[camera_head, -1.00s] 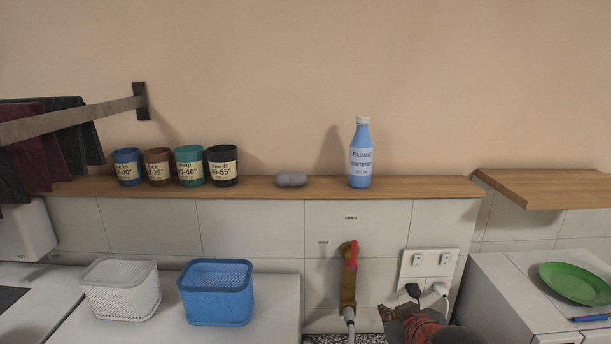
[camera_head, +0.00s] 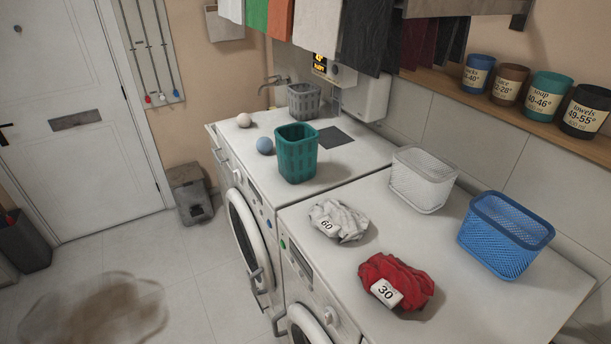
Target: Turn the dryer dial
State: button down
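Two white front-loading machines stand side by side, a far one (camera_head: 352,160) and a near one (camera_head: 450,235). I cannot tell which is the dryer. The near machine's front panel shows a pale round knob (camera_head: 331,316), a green dot and a dark display, seen at a steep angle. The far machine's front shows a pale round knob (camera_head: 238,176) and a blue dot. The knob settings are too small to read. My gripper is not in view.
On the tops stand a teal basket (camera_head: 297,155), a white basket (camera_head: 423,180), a blue basket (camera_head: 505,236), a white cloth bundle tagged 60 (camera_head: 338,221) and a red one tagged 30 (camera_head: 396,283). A grey bin (camera_head: 192,194) stands by the door. Floor before the machines looks mostly clear, with a blurred brown patch.

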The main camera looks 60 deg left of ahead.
aim_at(238, 176)
jog(key=u, duration=2.55)
jog(key=i+j+z, duration=0.25)
jog(key=i+j, duration=1.55)
